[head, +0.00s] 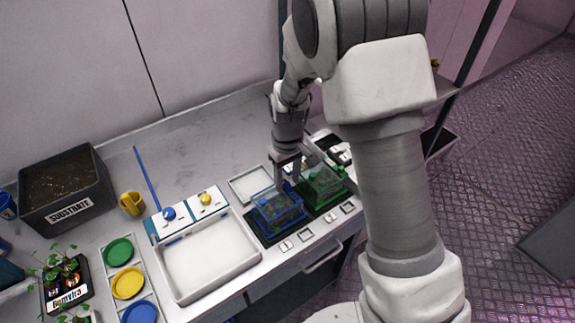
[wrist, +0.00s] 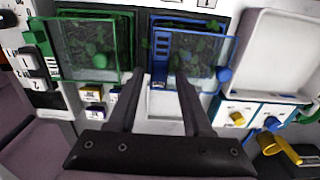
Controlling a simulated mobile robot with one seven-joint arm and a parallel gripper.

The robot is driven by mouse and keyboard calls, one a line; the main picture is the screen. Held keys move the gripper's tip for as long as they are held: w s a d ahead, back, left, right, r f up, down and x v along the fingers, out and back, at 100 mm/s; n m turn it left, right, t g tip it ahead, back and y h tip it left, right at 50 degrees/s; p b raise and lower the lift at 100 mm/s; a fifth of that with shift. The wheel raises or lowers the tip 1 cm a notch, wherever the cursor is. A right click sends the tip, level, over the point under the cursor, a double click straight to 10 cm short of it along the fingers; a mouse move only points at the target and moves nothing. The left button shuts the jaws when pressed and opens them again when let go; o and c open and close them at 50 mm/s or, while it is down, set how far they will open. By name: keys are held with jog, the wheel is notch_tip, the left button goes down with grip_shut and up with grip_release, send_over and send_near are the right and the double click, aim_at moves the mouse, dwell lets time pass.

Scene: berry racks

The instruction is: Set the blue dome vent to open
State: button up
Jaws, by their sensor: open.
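The blue dome (head: 277,212) is a clear box with blue edges over seedlings, on the bench in the head view. It also shows in the wrist view (wrist: 196,52). Its blue slatted vent piece (wrist: 161,58) is on the dome's left part in the wrist view, and a round blue knob (wrist: 224,74) is at its right. I cannot tell the vent's setting. My gripper (head: 287,172) is at the dome's back right in the head view. In the wrist view my gripper (wrist: 160,80) is open and empty, its fingertips apart near the slatted piece; contact is unclear.
A green dome (head: 321,186) stands close beside the blue one. A white tray (head: 208,257) and a panel with blue and yellow knobs (head: 188,213) lie left. A dark substrate bin (head: 64,187) stands far left. The bench's back middle is clear.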

aim_at(289, 184)
notch_tip(289, 184, up, 17)
dwell(0.4)
jog(key=shift+r, duration=0.1)
jog(key=s+d+r+m+t, duration=0.3)
jog(key=s+d+r, duration=0.5)
jog(key=s, duration=0.1)
jog(key=s+d+m+t, duration=0.2)
jog(key=s+d, duration=0.3)
jog(key=s, duration=0.6)
jog(key=shift+s+d+m+t, duration=0.25)
jog(key=shift+s+m+t, duration=0.1)
jog(key=shift+m, duration=0.55)
jog(key=shift+a, duration=0.1)
